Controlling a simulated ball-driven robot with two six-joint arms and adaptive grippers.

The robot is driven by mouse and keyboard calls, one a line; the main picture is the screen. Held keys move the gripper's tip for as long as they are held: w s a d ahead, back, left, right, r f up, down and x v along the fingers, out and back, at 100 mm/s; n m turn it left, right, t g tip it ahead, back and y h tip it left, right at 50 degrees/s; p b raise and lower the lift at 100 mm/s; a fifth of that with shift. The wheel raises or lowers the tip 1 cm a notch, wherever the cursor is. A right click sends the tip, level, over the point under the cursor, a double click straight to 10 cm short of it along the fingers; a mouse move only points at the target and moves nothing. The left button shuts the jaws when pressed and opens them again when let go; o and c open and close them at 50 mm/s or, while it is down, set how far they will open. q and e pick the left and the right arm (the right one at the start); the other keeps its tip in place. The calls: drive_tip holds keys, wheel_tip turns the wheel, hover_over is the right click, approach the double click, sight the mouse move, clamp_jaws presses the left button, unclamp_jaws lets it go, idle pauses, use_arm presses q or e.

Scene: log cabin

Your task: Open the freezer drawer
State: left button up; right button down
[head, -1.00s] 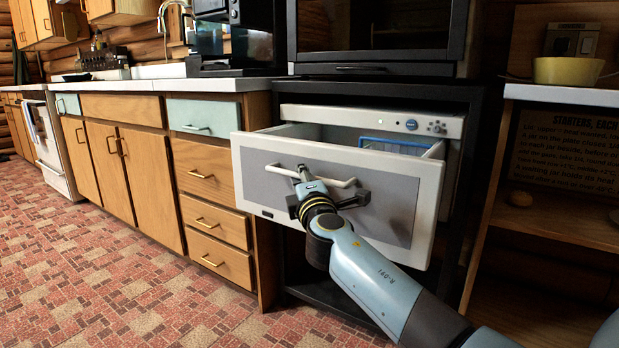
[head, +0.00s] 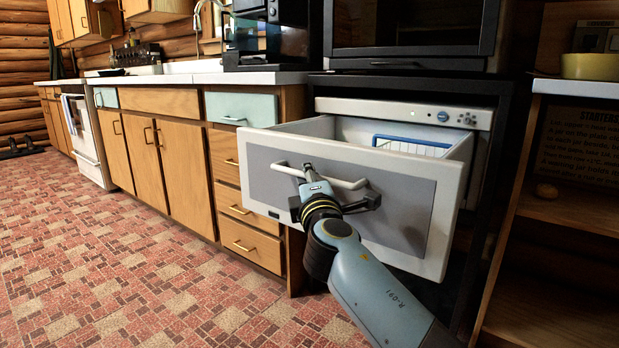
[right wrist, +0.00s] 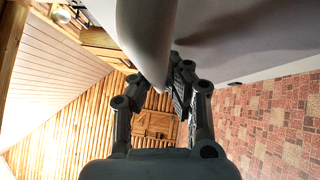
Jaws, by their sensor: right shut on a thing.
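The freezer drawer (head: 408,215) has a white frame and a grey front panel, and it stands pulled out of the freezer body (head: 399,110). Its white bar handle (head: 346,183) runs across the front. My right gripper (head: 314,178) is shut on the handle. In the right wrist view the pale handle (right wrist: 146,40) passes between the fingers of my right gripper (right wrist: 160,88). A blue-rimmed white basket (head: 412,145) shows inside the open drawer. My left gripper is not in view.
Wooden cabinets (head: 180,165) with drawers stand left of the freezer. A dark oven-like appliance (head: 408,35) sits above it. A wooden shelf unit (head: 570,210) with a yellow bowl (head: 590,66) stands at the right. The red tiled floor (head: 130,270) is clear at left.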

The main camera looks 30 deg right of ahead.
drive_tip(key=shift+r, duration=0.1)
drive_tip(key=c, duration=1.3)
unclamp_jaws()
drive_tip(key=shift+c, duration=0.2)
drive_tip(key=shift+s+a, duration=0.1)
drive_tip(key=shift+s, duration=0.05)
drive_tip(key=v, duration=1.1)
drive_tip(key=shift+s, duration=0.3)
drive_tip(key=shift+a, duration=0.1)
